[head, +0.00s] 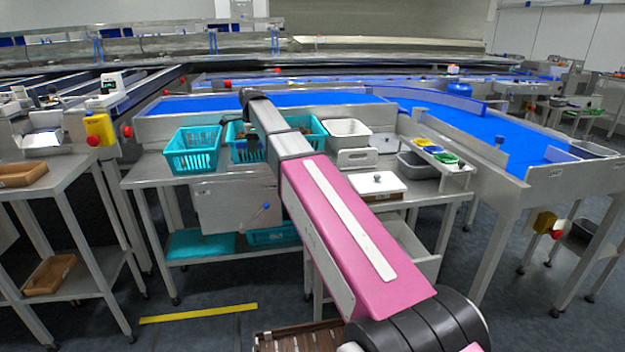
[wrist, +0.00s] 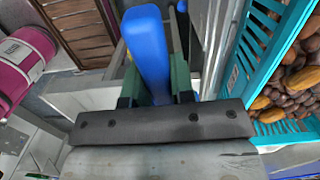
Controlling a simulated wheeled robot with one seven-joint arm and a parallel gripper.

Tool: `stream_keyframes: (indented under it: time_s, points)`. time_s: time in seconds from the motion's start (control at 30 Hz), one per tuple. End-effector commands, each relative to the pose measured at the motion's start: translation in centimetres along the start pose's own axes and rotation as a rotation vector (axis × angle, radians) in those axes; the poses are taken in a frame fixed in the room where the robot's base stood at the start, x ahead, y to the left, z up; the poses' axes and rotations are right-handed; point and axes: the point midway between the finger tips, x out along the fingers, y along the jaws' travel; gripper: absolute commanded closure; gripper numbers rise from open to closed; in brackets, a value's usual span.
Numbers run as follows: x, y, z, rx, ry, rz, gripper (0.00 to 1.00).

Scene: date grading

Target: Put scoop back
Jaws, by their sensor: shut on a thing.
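In the wrist view my gripper (wrist: 157,78) has two green fingers shut on a long, smooth blue piece (wrist: 148,38), which I take to be the scoop. It extends away from the fingers toward the top of the picture. The scoop's far end and any bowl cannot be made out. A teal crate (wrist: 243,58) of brown dates (wrist: 296,75) is just right of the gripper. In the head view the end of my arm reaches over the steel table at the teal crates, and the arm largely hides the gripper and scoop.
A teal crate (head: 192,150) stands at the table's left, with another (head: 310,128) behind my arm. To the right are a white tub (head: 347,128), a white lidded box (head: 376,186), a grey bin (head: 415,165) and small coloured trays (head: 446,158). A blue conveyor (head: 480,130) runs behind.

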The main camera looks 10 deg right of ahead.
Motion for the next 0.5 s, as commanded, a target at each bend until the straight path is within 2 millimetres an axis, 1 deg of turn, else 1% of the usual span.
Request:
stream_keyframes:
  time_s: [0.07,0.17,0.27,0.5]
  points:
    - [0.0,0.1,0.4,0.032,-0.002,-0.001,1.00]
    - [0.3,0.5,-0.1,0.051,-0.003,-0.001,1.00]
    - [1.2,1.4,-1.6,0.054,-0.002,0.000,1.00]
    - [3.8,3.6,-6.1,0.053,-0.002,0.000,1.00]
